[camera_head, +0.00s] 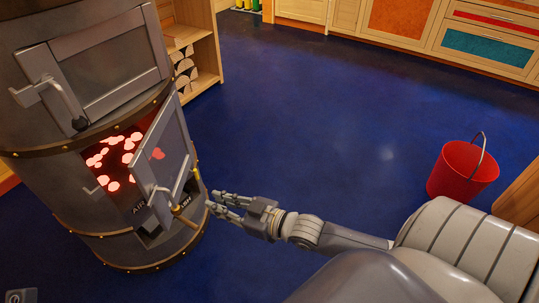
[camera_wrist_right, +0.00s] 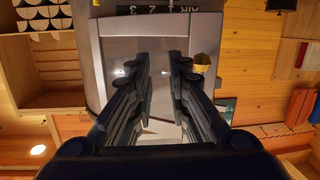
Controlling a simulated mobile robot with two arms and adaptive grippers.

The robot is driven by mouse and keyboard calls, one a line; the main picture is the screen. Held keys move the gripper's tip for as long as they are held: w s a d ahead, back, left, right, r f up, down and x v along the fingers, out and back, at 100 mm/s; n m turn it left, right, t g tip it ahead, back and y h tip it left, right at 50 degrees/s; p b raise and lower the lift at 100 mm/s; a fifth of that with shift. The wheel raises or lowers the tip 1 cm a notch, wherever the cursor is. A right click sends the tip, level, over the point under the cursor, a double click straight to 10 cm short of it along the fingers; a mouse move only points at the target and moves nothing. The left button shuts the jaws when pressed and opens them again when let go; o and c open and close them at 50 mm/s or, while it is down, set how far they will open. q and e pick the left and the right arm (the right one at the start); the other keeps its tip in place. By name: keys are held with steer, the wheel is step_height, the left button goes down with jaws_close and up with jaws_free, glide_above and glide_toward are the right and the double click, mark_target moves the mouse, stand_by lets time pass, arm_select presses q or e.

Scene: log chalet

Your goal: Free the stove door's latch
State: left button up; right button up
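The stove (camera_head: 45,150) stands at the left in the head view. Its lower glass door (camera_head: 172,150) stands ajar, swung outward toward the right, with red glowing embers (camera_head: 112,160) visible behind it. A small catch (camera_head: 96,190) shows on the stove body. My right gripper (camera_head: 212,201) is open and empty, just right of the door and apart from the latch. In the right wrist view, its spread fingers (camera_wrist_right: 157,62) face a grey panel (camera_wrist_right: 150,48). My left gripper is not in view.
The stove's upper door (camera_head: 110,70) is closed, with its own handle (camera_head: 50,90). A wooden shelf with logs (camera_head: 190,60) stands behind the stove. A red bucket (camera_head: 460,172) stands at the right. The blue floor (camera_head: 310,110) between is clear.

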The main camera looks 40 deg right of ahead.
steer(key=s+d+f+m+g+h+p, duration=0.1)
steer(key=s+d+f+g+h+p, duration=0.1)
steer(key=f+p, duration=0.4)
steer(key=s+d+f+m+g+h+p, duration=0.2)
steer(key=s+d+f+p, duration=0.4)
steer(key=p, duration=0.3)
steer(key=shift+d+f+g+h+p, duration=0.15)
steer(key=shift+d+g+h+p, duration=0.3)
steer(key=shift+d+h, duration=0.35)
steer(key=shift+o, duration=0.5)
steer(key=shift+a, duration=0.1)
